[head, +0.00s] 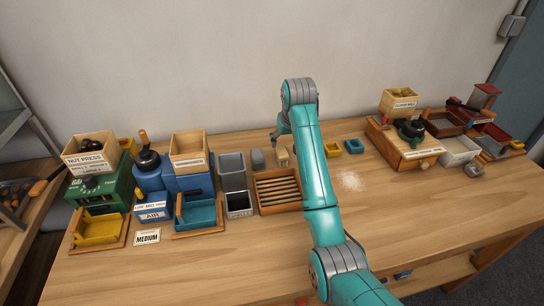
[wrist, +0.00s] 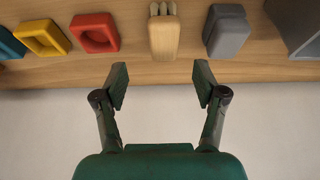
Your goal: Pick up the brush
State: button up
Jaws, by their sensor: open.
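A pale wooden block (wrist: 164,38) with several rounded cream ends at its top edge lies on the table in the wrist view. It looks like the brush, but I cannot be sure. In the head view it shows as a small wooden piece (head: 283,157) just left of my arm. My gripper (wrist: 161,82) is open and empty, its two fingers spread on either side of the block's line. The block lies beyond the fingertips, not between them. In the head view my gripper (head: 280,133) is partly hidden behind my arm.
A grey block (wrist: 227,32) and a red tray (wrist: 95,33) flank the wooden block, with a yellow tray (wrist: 45,38) further left. A slotted wooden tray (head: 278,190) stands in front. A pale dusty patch (head: 351,181) lies right of my arm. The front table is clear.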

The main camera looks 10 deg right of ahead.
aim_at(282, 150)
jog(key=shift+a+x, duration=0.15)
jog(key=shift+x, duration=1.85)
jog(key=shift+a+x, duration=0.15)
jog(key=shift+x, duration=1.85)
jog(key=shift+s, duration=0.1)
jog(key=c, duration=1.3)
jog(key=shift+o, duration=0.2)
jog(key=shift+r, duration=0.1)
notch_tip(282, 150, up, 10)
jog(key=shift+f, duration=0.1)
